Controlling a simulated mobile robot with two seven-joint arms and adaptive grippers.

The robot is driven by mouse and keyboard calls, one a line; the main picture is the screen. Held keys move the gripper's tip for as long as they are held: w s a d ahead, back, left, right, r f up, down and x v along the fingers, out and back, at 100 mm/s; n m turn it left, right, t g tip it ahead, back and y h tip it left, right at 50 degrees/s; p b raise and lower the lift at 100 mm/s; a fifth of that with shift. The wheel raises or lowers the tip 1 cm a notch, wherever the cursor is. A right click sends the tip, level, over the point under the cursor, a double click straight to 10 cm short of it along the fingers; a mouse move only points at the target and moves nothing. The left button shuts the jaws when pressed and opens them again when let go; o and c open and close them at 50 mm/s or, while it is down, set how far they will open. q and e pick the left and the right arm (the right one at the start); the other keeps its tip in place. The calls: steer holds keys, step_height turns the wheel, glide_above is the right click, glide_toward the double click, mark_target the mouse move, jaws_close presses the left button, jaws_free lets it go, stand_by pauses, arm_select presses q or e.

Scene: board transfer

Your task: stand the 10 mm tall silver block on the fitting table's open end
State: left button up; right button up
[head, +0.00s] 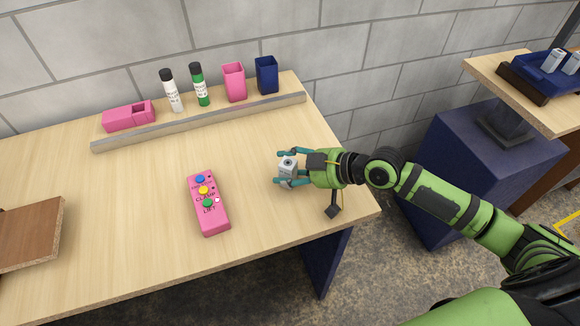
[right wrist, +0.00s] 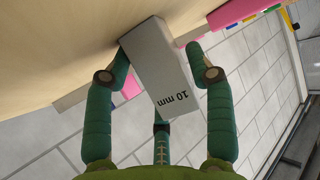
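The silver block (head: 288,164) is on the light wooden table (head: 250,220), near its right end. In the right wrist view the silver block (right wrist: 158,65) carries the print "10 mm" and sits turned at an angle between the fingers. My right gripper (head: 283,167) reaches in from the right with its fingers on either side of the block. In the right wrist view the right gripper (right wrist: 158,58) has its left fingertip at the block's edge and a small gap at the right one. Which surface is the fitting table is not clear. My left gripper is out of view.
A pink button box (head: 208,205) lies left of the block. A grey rail (head: 200,122) runs along the back, with a pink holder (head: 129,116), bottles (head: 172,90) and cups (head: 266,75) behind it. A brown board (head: 30,233) is at left. A blue tray (head: 540,75) with silver blocks stands far right.

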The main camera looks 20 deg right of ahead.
steer(key=shift+r, duration=0.15)
steer(key=shift+s+d, duration=0.1)
steer(key=shift+d, duration=0.15)
steer(key=b+v, duration=0.1)
steer(key=v, duration=0.9)
steer(key=shift+s+a, duration=0.1)
steer(key=shift+p+v, duration=0.3)
steer(key=shift+v, duration=0.45)
steer(key=shift+r, duration=0.1)
